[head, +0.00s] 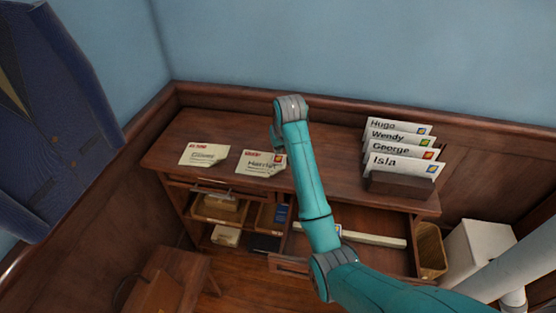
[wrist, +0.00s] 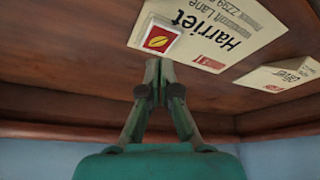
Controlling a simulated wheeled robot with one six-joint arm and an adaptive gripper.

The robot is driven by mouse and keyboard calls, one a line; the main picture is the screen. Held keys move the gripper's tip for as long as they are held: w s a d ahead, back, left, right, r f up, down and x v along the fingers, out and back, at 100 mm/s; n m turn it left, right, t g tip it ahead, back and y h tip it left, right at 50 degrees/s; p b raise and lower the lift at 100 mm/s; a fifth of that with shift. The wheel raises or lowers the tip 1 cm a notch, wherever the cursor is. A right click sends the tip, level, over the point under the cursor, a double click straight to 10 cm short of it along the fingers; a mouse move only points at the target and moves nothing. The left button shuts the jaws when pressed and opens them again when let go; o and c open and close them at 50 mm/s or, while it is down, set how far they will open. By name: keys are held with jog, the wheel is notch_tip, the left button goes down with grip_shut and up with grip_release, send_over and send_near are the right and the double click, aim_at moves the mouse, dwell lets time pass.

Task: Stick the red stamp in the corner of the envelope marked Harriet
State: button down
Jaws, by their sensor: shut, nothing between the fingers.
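The envelope marked Harriet (head: 258,168) lies on the desk top, left of my arm. It also fills the upper middle of the wrist view (wrist: 215,25). A red stamp with a yellow leaf and pale border (wrist: 160,38) lies at a corner of this envelope, near its edge. I cannot tell whether it is pressed fully flat. My gripper (wrist: 158,64) is shut and empty, its fingertips right beside the stamp; I cannot tell whether they touch it. In the head view the fingers are mostly hidden behind my own wrist.
A second envelope (head: 204,155) lies to the left on the desk (head: 225,128). A dark rack (head: 399,185) at the right holds several named envelopes (head: 402,163). An open drawer (head: 374,238) juts out below. A blue jacket (head: 50,110) hangs at the left. The wall closes off the back.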

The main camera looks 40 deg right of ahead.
aim_at(278, 160)
jog(key=shift+r, duration=1.9)
